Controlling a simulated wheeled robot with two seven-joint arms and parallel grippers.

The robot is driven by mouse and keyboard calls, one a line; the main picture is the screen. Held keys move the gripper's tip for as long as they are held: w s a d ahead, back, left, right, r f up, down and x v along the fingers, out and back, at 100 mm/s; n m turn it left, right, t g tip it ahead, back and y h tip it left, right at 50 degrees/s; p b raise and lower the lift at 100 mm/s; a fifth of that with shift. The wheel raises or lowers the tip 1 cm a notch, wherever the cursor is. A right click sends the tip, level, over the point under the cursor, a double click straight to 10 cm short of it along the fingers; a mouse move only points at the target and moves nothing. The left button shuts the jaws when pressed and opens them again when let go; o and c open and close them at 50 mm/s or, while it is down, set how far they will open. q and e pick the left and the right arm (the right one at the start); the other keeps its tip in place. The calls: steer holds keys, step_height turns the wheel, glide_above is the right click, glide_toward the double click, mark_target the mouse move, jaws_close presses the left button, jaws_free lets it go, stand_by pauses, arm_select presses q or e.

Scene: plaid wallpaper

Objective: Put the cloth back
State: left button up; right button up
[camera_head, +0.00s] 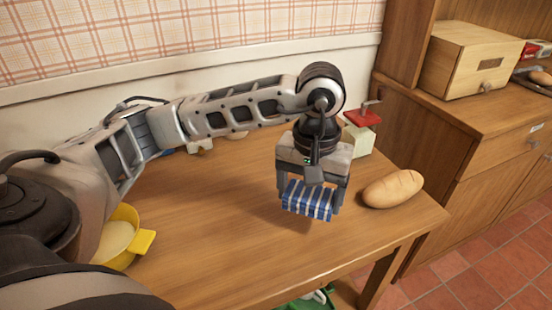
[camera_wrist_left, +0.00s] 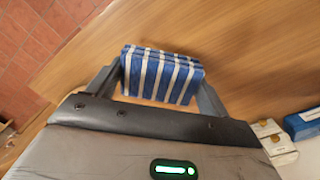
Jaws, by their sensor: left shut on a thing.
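The cloth (camera_head: 307,199) is a folded blue and white striped piece. My left gripper (camera_head: 310,200) is shut on it, with one finger at each side. The left wrist view shows the cloth (camera_wrist_left: 161,75) between the two fingers of the left gripper (camera_wrist_left: 160,85). The gripper points down over the wooden table (camera_head: 225,235). The cloth appears a little above the tabletop, though the gap is hard to judge. My right gripper is not in view.
A bread loaf (camera_head: 392,189) lies right of the gripper. A box with a red top (camera_head: 361,117) stands behind it. A yellow pot (camera_head: 125,240) is at the left, partly hidden by my arm. A wooden cabinet (camera_head: 440,150) with a bread box (camera_head: 480,60) stands at the right.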

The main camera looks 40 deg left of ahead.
mark_target(296, 186)
arm_select(q)
steer(key=a+r+n, duration=0.2)
steer(key=a+n, duration=0.1)
steer(key=s+a+r+n, duration=0.2)
steer(key=a+r+n, duration=0.2)
steer(key=a+n, duration=0.2)
steer(key=w+a+f, duration=0.8)
steer(key=w, duration=0.1)
steer(key=shift+w+a+f, duration=0.15)
steer(key=shift+a+f, duration=0.05)
steer(key=shift+a, duration=0.2)
steer(key=shift+w+a+f, duration=0.2)
steer(key=shift+f, duration=0.2)
step_height(296, 186, down, 3)
steer(key=shift+a+f+p, duration=0.1)
steer(key=shift+p, duration=0.25)
steer(key=shift+w, duration=0.1)
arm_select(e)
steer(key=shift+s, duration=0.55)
arm_select(q)
steer(key=shift+f, duration=0.15)
